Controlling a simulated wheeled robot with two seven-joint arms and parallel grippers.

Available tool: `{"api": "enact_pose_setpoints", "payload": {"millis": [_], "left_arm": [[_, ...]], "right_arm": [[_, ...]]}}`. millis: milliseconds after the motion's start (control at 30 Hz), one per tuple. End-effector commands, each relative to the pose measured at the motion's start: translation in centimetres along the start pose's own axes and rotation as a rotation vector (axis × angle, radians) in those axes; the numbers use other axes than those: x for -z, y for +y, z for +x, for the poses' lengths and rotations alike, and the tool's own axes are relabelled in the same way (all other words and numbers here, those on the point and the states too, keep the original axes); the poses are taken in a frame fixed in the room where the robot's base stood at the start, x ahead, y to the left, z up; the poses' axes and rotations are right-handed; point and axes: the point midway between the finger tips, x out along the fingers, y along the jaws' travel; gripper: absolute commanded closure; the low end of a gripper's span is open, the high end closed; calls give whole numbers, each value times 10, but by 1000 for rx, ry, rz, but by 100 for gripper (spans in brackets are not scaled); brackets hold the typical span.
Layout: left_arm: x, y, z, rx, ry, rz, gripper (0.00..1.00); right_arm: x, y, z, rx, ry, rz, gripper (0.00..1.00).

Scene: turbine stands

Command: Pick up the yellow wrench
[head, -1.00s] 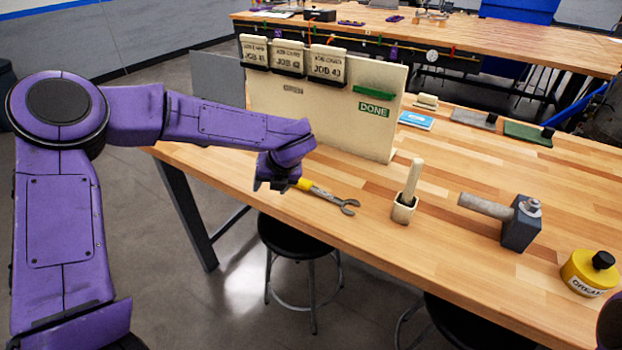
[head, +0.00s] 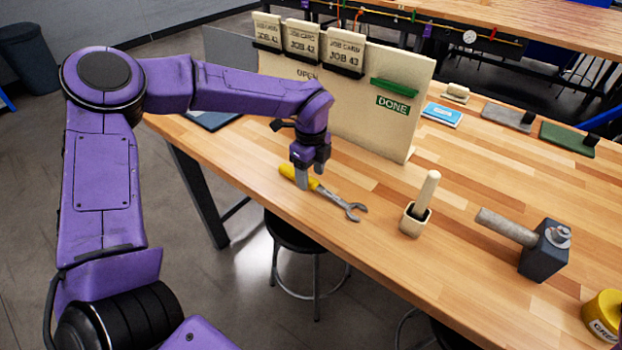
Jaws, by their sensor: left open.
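The yellow wrench (head: 336,197) lies on the wooden table near its front edge, with its yellow handle to the left and its grey open jaw to the right. My left gripper (head: 305,182) is open and points down just above the yellow handle, covering part of it. I cannot tell whether its fingers touch the handle. My right gripper is not in view.
Behind the gripper stands a board (head: 400,130) with job cards. Stools stand below the front edge.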

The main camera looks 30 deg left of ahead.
Motion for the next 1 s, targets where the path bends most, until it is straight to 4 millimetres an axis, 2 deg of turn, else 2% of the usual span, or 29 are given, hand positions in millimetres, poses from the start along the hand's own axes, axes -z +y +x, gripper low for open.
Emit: {"api": "enact_pose_setpoints", "payload": {"millis": [133,367,500,533,567,867,1000], "left_arm": [[0,0,17,0,0,1,40],[0,0,21,1,0,1,40],[0,0,20,1,0,1,86],[0,0,20,1,0,1,96],[0,0,20,1,0,1,100],[0,0,20,0,0,1,100],[0,-1,13,3,-1,1,100]], "right_arm": [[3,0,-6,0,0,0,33],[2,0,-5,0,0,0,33],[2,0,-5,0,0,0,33],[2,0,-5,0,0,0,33],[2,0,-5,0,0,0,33],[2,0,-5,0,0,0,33],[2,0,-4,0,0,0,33]]}}
